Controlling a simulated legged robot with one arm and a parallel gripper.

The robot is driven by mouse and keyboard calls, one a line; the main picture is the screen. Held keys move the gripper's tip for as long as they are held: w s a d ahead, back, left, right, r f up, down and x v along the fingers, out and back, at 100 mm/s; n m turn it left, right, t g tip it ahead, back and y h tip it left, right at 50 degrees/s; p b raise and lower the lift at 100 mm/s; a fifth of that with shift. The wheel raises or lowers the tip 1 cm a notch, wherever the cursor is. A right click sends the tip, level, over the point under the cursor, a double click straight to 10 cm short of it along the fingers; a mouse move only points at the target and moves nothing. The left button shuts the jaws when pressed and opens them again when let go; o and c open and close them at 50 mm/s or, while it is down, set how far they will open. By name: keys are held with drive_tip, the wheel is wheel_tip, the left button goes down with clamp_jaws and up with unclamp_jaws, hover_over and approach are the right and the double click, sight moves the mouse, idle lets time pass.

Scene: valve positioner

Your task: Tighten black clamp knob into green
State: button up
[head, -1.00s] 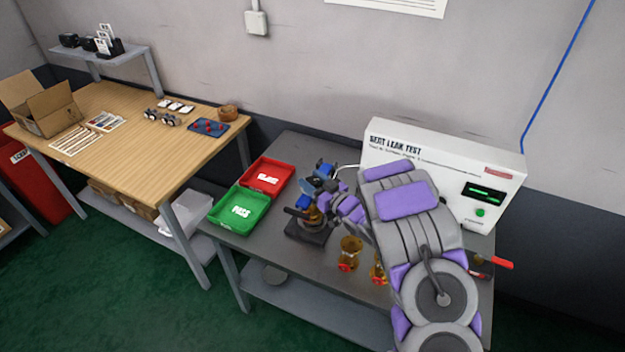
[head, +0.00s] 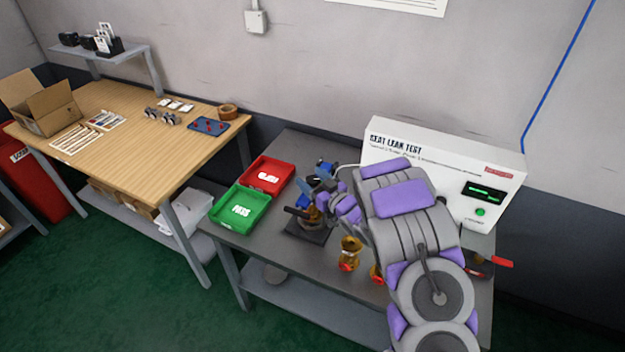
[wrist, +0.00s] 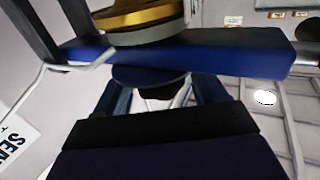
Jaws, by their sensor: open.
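The clamp fixture stands on a dark base (head: 306,233) on the grey bench, right of the trays. My gripper (head: 318,200) is at the fixture in the head view and covers much of it. In the wrist view a blue clamp bar (wrist: 215,52) crosses the picture with a brass part (wrist: 140,16) beyond it. A dark disc with a black piece below, apparently the clamp knob (wrist: 152,77), is on the near side of the bar. My open gripper (wrist: 160,95) has its fingers on either side of it; contact is unclear. I cannot make out a green mark on the clamp.
A green tray (head: 240,228) and a red tray (head: 284,165) lie left of the fixture. A brass valve (head: 349,256) stands in front, close to my arm. The white leak-test box (head: 440,150) stands behind my arm. A red-handled tool (head: 500,262) lies at right.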

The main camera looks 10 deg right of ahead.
drive_tip(key=p+v, duration=0.1)
drive_tip(key=v, duration=1.6)
drive_tip(key=shift+s+f, duration=0.2)
drive_tip(key=shift+d, duration=0.1)
